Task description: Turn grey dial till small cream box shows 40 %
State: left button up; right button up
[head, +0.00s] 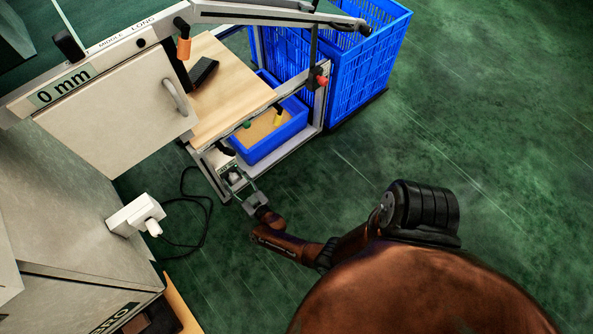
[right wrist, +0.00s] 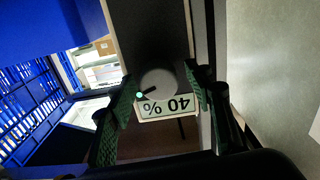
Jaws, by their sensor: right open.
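In the right wrist view the grey dial (right wrist: 158,83) is round, with a dark pointer mark and a small bright green dot at its lower left. In the head view my right gripper (head: 243,190) reaches low beside the machine's frame, and the dial is too small to make out there. My left gripper is not in view.
A blue bin (head: 270,143) sits under a wooden board (head: 235,85), with blue crates (head: 365,65) behind. A white socket box (head: 133,214) with a black cable is on the grey cabinet. A "0 mm" display (head: 62,86) is at upper left. Green floor is clear at right.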

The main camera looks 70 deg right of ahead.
jog(key=n, duration=0.6)
jog(key=shift+w+a, duration=0.1)
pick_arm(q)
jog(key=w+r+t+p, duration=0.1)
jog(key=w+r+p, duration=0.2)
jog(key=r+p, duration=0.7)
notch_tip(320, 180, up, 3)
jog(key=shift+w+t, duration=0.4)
pick_arm(e)
jog(key=s+a+f+g+y, duration=0.2)
jog(key=s, duration=0.7)
jog(key=s+a+f+n+g+y, duration=0.1)
jog(key=s+a+f+g+y, duration=0.1)
jog(key=s, duration=0.8)
jog(key=s+a+f+g+y, duration=0.2)
jog(key=s+a+g+y, duration=0.1)
jog(key=s, duration=0.6)
jog(key=shift+s+f+n+g+y, duration=0.3)
jog(key=shift+s+n+y, duration=0.1)
jog(key=shift+y, duration=0.3)
jog(key=shift+s, duration=0.1)
